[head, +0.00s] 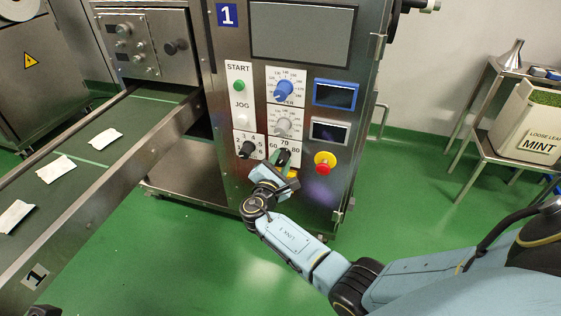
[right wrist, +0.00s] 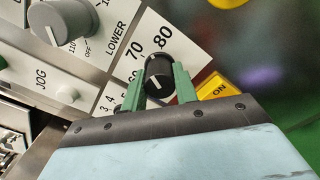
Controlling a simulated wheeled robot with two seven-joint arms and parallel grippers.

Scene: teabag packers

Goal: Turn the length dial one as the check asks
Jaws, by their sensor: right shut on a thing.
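A black dial (head: 284,155) with the figures 60, 70 and 80 sits low on the front panel of machine 1. It also shows as a black knob (right wrist: 158,70) with a white pointer mark in the right wrist view. My right gripper (right wrist: 160,82) has its green fingers on both sides of this knob, shut on it. In the head view my right gripper (head: 281,164) covers the lower part of the dial. The lettering under the dial is hidden by the gripper.
Left of it is another black dial (head: 247,149) numbered 2 to 6. Above are a grey dial (head: 283,126) and a blue dial (head: 283,90). A red stop button (head: 324,162) on yellow sits close at right. A yellow ON part (right wrist: 214,89) lies beside the fingers.

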